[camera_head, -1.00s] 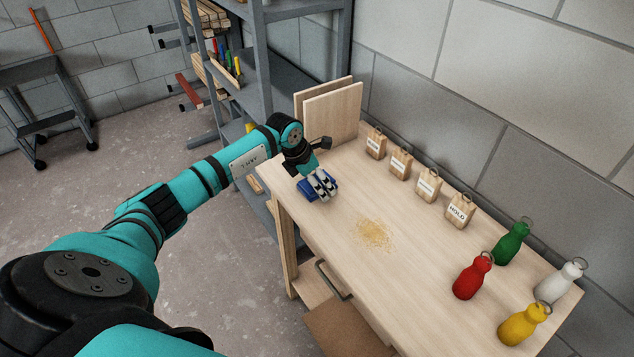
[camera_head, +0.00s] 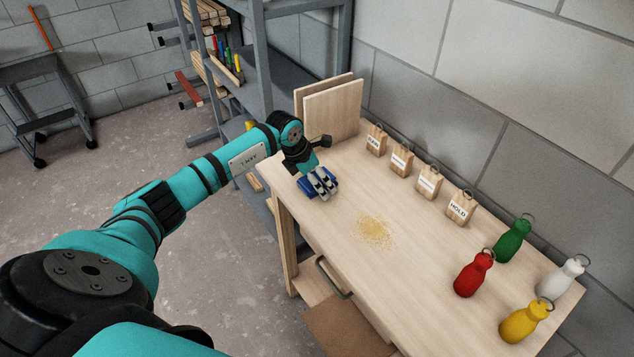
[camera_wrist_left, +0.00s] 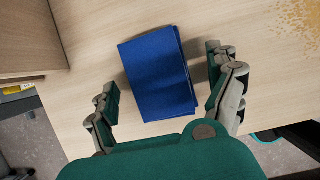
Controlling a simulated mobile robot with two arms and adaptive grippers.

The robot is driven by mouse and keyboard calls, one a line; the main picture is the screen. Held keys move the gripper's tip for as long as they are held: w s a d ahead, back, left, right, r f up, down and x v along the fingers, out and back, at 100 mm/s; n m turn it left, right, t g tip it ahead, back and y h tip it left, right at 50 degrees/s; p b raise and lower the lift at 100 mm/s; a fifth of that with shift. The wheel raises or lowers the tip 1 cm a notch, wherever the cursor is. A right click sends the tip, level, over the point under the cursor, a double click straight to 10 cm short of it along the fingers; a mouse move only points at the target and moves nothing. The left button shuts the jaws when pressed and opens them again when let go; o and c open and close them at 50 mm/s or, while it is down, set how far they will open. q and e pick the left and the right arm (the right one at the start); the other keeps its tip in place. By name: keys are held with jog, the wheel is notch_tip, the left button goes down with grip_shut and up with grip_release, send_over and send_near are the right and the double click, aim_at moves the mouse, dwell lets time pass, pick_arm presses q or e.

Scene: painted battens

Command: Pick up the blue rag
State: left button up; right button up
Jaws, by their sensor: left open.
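The blue rag (camera_wrist_left: 158,75) lies folded flat on the wooden table near its left edge. In the head view the rag (camera_head: 306,188) is partly hidden by my left gripper (camera_head: 322,191). In the left wrist view my left gripper (camera_wrist_left: 164,98) is open, with one finger on each side of the rag's near part. No finger clearly touches the rag there. My right gripper is in neither view.
The table (camera_head: 335,235) holds a patch of sawdust (camera_head: 374,232), wooden tagged blocks (camera_head: 430,182) along the wall, and red (camera_head: 474,274), green (camera_head: 513,240), white (camera_head: 561,279) and yellow (camera_head: 524,321) bottles. Upright boards (camera_head: 333,112) stand behind the gripper.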

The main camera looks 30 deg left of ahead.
aim_at(319, 179)
pick_arm(q)
jog(key=c, duration=1.2)
jog(key=shift+o, duration=0.2)
jog(key=shift+r, duration=0.1)
jog(key=shift+r+p, duration=0.15)
jog(key=shift+p, duration=0.15)
jog(key=shift+a+r, duration=0.1)
jog(key=shift+r, duration=0.05)
jog(key=r+b, duration=0.1)
jog(key=s+r+b, duration=0.1)
jog(key=r, duration=0.1)
jog(key=shift+d, duration=0.2)
jog(key=s+d+b, duration=0.1)
jog(key=s, duration=0.3)
jog(key=s+d+r+b, duration=0.1)
jog(key=s+d, duration=0.1)
jog(key=s, duration=0.2)
jog(key=s+d+b, duration=0.2)
jog(key=s, duration=0.3)
jog(key=shift+d+r, duration=0.15)
jog(key=shift+r, duration=0.05)
jog(key=shift+s+d+r, duration=0.15)
jog(key=shift+s, duration=0.3)
